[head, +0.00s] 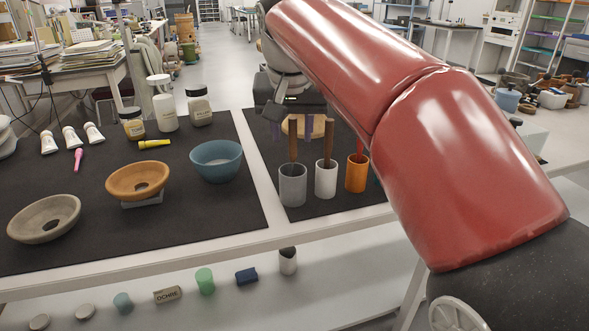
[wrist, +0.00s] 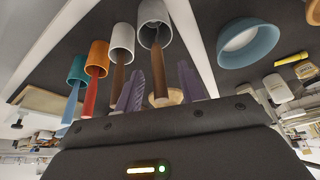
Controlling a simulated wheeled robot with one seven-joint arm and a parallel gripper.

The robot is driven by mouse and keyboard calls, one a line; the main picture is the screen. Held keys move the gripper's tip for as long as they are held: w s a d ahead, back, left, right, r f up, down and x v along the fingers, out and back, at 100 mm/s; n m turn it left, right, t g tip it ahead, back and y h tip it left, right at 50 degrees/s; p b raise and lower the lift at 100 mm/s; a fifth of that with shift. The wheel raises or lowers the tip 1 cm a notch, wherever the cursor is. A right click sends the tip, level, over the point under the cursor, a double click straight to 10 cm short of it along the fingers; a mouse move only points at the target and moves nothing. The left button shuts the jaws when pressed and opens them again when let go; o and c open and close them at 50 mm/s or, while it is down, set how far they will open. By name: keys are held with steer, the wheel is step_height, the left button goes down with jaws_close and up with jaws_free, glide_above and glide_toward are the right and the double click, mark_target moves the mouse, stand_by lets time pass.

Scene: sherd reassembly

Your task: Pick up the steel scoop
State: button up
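No scoop head shows in either view, so I cannot tell which upright handle belongs to the steel scoop. A brown handle (head: 293,143) stands in a grey cup (head: 293,187); both also show in the wrist view, the handle (wrist: 161,75) and the cup (wrist: 152,14). Another brown handle (head: 328,142) stands in a white cup (head: 326,181). A red handle (head: 360,143) stands in an orange cup (head: 356,177). My gripper (wrist: 160,88) is open, its purple fingers on either side of the grey cup's handle in the wrist view. Contact is not visible.
A blue bowl (head: 216,162) stands left, across a pale strip. My red arm covers the right side.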

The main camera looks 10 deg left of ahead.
mark_target(293, 170)
steer(key=x, duration=0.3)
steer(key=shift+w, duration=0.15)
steer(key=shift+c, duration=0.2)
jaws_close()
